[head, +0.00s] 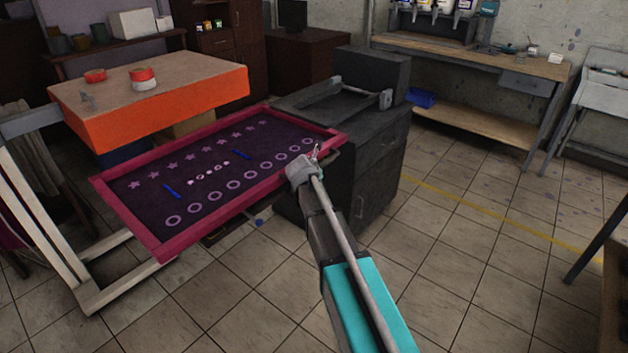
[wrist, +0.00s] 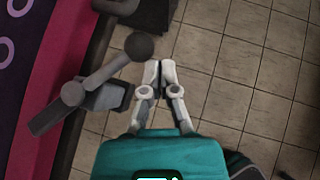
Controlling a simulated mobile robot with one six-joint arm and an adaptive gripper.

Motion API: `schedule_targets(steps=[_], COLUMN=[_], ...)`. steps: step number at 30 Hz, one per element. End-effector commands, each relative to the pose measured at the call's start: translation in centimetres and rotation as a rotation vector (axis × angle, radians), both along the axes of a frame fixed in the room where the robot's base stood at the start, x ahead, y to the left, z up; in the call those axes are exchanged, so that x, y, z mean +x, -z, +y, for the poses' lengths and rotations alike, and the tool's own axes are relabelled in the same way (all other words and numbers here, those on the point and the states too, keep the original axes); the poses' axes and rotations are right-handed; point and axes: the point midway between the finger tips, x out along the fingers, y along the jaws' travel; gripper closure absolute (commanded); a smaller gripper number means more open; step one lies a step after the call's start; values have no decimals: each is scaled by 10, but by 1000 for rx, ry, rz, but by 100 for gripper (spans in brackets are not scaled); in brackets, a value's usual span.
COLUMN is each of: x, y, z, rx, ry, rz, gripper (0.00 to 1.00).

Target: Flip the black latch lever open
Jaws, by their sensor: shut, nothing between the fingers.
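The latch lever shows in the wrist view as a dark grey rod (wrist: 103,72) with a round knob (wrist: 138,46) at its upper right end. Its pivot and mounting block sit beside a pink frame (wrist: 45,105). My gripper (wrist: 157,68) is shut and empty, just right of and below the knob. A small gap shows between knob and fingers in the picture; the height difference is unclear. In the head view, my arm reaches the right edge of the pink-framed screen (head: 168,250), and I cannot make out the lever or fingertips there.
A dark cabinet (head: 385,170) stands behind the screen's right end. An orange-sided table (head: 165,122) stands at the far left. Tiled floor (head: 480,260) lies open to the right, and a workbench (head: 470,58) stands at the back.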

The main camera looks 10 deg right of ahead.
Motion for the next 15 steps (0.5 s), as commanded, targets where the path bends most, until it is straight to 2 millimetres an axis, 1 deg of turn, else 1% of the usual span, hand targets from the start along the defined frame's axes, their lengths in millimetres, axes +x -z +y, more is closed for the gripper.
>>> schedule_targets(steps=[1, 15], x=[5, 34], y=[0, 0], z=[0, -2], rx=[0, 0], ry=[-1, -8], rz=[0, 0], gripper=[100, 100])
